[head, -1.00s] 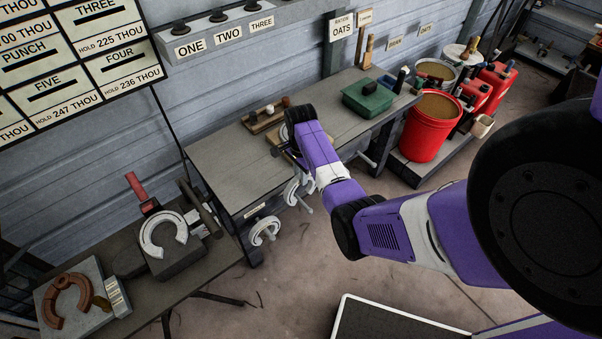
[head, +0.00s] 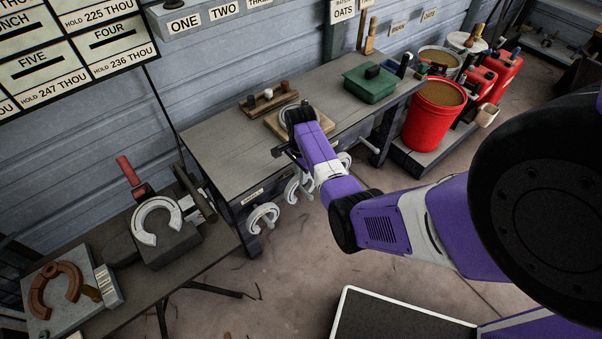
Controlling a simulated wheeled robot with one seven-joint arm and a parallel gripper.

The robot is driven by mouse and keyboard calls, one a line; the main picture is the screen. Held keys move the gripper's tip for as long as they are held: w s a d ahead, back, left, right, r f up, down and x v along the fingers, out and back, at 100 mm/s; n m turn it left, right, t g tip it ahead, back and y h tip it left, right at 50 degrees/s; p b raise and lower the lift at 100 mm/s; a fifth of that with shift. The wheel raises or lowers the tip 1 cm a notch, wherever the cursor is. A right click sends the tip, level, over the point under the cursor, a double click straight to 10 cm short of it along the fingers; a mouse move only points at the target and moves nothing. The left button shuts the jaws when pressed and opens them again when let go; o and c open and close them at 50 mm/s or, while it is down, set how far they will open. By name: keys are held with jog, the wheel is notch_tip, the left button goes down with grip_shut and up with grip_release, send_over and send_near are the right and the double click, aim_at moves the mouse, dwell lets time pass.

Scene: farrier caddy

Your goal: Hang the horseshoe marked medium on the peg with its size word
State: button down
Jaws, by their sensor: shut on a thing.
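My gripper (head: 284,152) is at the front edge of the grey bench (head: 215,150), above the row of pegs. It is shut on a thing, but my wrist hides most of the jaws. I take the thing to be the horseshoe; its size word is not readable. A bare peg (head: 369,145) sticks out further right.
A wooden board (head: 272,124) and a green box (head: 369,83) stand on the bench. On the left table are an anvil block with a pale horseshoe (head: 157,221) and a slab with a brown one (head: 58,287). A red bucket (head: 433,115) stands at the right.

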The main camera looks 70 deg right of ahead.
jog(key=shift+f+b, duration=1.05)
jog(key=shift+f, duration=0.65)
jog(key=shift+f+b, duration=0.3)
jog(key=shift+f, duration=0.1)
jog(key=c, duration=1.2)
grip_release()
notch_tip(320, 180, up, 8)
jog(key=shift+f, duration=0.1)
